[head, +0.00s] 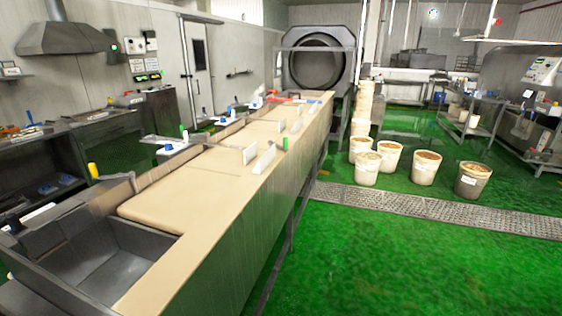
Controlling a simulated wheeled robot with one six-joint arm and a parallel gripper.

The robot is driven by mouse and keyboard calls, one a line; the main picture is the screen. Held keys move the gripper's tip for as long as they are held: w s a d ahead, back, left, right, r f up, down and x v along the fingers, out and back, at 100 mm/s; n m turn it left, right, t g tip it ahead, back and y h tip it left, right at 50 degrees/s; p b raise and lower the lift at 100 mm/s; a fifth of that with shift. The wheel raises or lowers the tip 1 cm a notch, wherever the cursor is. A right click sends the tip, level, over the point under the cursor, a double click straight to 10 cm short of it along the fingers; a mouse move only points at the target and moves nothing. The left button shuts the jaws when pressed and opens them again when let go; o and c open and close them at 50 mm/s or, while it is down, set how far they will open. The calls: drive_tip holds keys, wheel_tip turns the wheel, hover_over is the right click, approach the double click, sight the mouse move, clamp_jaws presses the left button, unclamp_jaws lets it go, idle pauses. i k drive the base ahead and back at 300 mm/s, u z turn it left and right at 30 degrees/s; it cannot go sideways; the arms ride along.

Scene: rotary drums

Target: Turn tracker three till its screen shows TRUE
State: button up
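I cannot make out any tracker marked three or a screen reading TRUE. Small lit green displays (146,77) are on the back wall at the left, too small to read. A large grey rotary drum (316,60) with a round dark opening stands at the far end of the long work table. A grey machine (515,85) with a pale control panel (542,70) stands at the right; its markings are unreadable. My gripper is not in view.
A long tan-topped table (185,190) with upright white plates (264,158) runs from the near left toward the drum. A metal sink (90,260) is at its near end. Several buckets (366,168) stand beyond a floor grate (430,207). Green floor (400,265) at the front right is clear.

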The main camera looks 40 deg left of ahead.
sight(169, 146)
drive_tip(key=i, duration=2.4)
drive_tip(key=u, duration=2.2)
drive_tip(key=i, duration=1)
drive_tip(key=u, duration=3.3)
